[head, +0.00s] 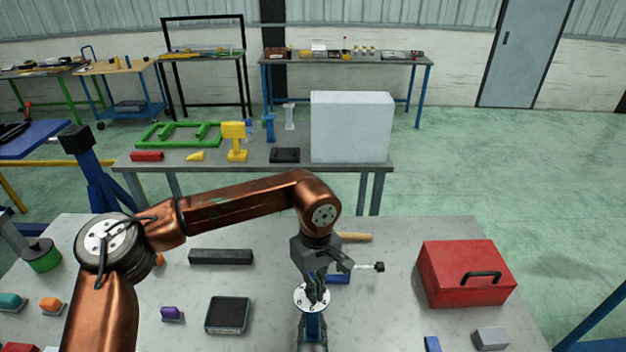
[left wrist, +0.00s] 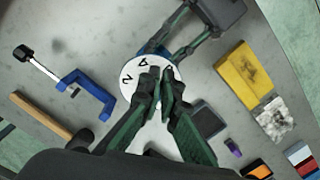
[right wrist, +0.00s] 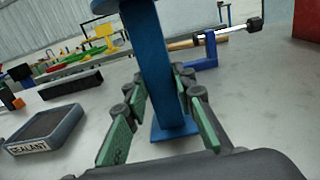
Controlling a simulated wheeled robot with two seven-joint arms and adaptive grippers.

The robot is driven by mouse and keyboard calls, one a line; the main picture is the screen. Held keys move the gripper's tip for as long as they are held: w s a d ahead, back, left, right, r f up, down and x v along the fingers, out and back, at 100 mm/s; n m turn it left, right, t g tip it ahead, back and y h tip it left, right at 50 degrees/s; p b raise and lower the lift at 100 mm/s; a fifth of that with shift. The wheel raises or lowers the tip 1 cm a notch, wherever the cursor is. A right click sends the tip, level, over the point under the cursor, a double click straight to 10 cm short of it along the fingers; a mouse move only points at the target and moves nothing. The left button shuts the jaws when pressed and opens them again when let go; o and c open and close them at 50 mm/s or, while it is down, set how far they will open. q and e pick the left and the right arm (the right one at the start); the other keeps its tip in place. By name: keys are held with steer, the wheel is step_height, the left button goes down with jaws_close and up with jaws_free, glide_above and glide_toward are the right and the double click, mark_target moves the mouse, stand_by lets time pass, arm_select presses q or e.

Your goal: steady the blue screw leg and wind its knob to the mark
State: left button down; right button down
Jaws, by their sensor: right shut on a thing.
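The blue screw leg (head: 313,328) stands upright at the front middle of the bench; its blue post (right wrist: 155,70) and base plate (right wrist: 172,132) show in the right wrist view.
A blue clamp (left wrist: 85,92) and a wooden handle (left wrist: 45,118) lie near the leg. A black sealant box (head: 227,315), a black bar (head: 220,257) and a purple piece (head: 171,314) lie to the left. A red toolbox (head: 460,285) stands at the right.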

arm_select(q)
steer(key=shift+w+a+f, duration=0.1)
steer(key=shift+a, duration=0.35)
stand_by(0.4)
steer(key=shift+s, duration=0.45)
step_height(320, 180, up, 6)
steer(key=shift+w+d, duration=0.15)
steer(key=shift+d, duration=0.05)
steer(key=shift+w+d+f+m, duration=0.1)
steer(key=shift+d+f+m, duration=0.1)
steer(key=shift+f+m, duration=0.8)
steer(key=shift+w+d+f+m, duration=0.1)
steer(key=shift+d+f+m, duration=0.1)
steer(key=shift+f+m, duration=0.8)
steer(key=shift+w+d+f+m, duration=0.1)
steer(key=shift+d+f+m, duration=0.1)
steer(key=shift+f+m, duration=0.75)
